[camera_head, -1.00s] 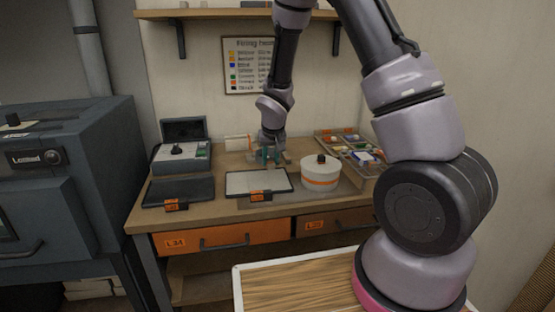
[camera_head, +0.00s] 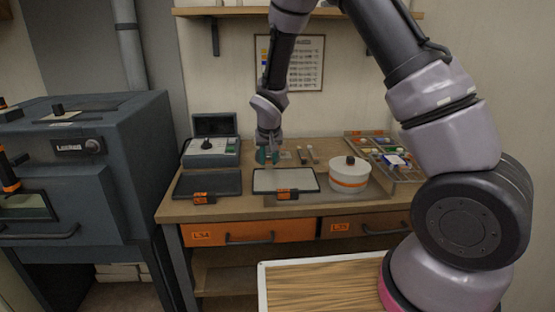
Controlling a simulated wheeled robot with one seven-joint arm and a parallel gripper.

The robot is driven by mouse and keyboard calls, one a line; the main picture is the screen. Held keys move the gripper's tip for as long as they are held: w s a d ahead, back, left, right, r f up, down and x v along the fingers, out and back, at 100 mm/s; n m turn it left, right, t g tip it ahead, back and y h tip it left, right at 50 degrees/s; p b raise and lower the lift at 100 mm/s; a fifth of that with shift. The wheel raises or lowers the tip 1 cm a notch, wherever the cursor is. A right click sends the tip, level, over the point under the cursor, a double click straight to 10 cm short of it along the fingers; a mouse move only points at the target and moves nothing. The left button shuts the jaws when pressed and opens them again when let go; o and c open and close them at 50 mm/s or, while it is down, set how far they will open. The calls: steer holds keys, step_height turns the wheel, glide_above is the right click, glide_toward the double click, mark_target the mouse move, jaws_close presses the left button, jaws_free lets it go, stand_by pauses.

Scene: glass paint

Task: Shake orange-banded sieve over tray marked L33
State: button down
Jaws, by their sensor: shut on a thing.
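A white round pot with an orange band (camera_head: 350,175) and a dark knob stands on the bench, right of the middle tray. The middle tray (camera_head: 285,193) is flat and dark-rimmed with a pale surface and an orange tag; its lettering is too small to read. A dark tray (camera_head: 207,196) with a similar tag lies to its left. My gripper (camera_head: 266,157) points down just above the back of the middle tray. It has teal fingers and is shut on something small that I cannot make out.
A grey box with a raised lid (camera_head: 212,150) stands behind the left tray. A compartment tray (camera_head: 390,160) with coloured pieces is at the right. Two small tools (camera_head: 308,154) lie behind the middle tray. A dark kiln (camera_head: 85,170) stands left. A wooden board (camera_head: 320,288) is in front.

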steer(key=shift+a, duration=0.5)
steer(key=d, duration=1.5)
steer(key=shift+s+d, duration=0.2)
steer(key=shift+s, duration=0.05)
steer(key=shift+r, duration=0.1)
step_height(320, 180, up, 5)
steer(key=shift+f, duration=0.1)
stand_by(0.5)
stand_by(0.5)
